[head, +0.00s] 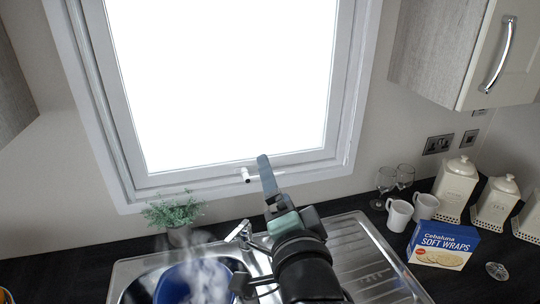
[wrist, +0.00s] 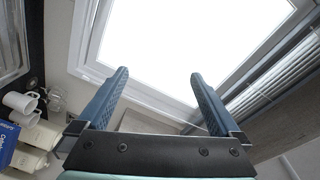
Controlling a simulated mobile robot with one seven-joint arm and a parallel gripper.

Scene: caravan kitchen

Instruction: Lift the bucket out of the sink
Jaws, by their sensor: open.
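The blue bucket (head: 176,288) is in the sink (head: 128,272) at the lower left of the head view. Only part of it shows, and pale steam-like wisps drift in front of it. My gripper (head: 264,160) is up in front of the window, above and to the right of the bucket and apart from it. In the wrist view my gripper (wrist: 158,75) has two blue fingers spread wide with nothing between them. The bucket is not in the wrist view.
The tap (head: 238,232) stands behind the sink, with a plant (head: 175,215) at its left. The drainer (head: 350,250) is bare. Mugs (head: 399,215), glasses (head: 386,180), canisters (head: 457,185) and a wraps box (head: 441,246) stand at right. A wall cupboard (head: 440,50) hangs above.

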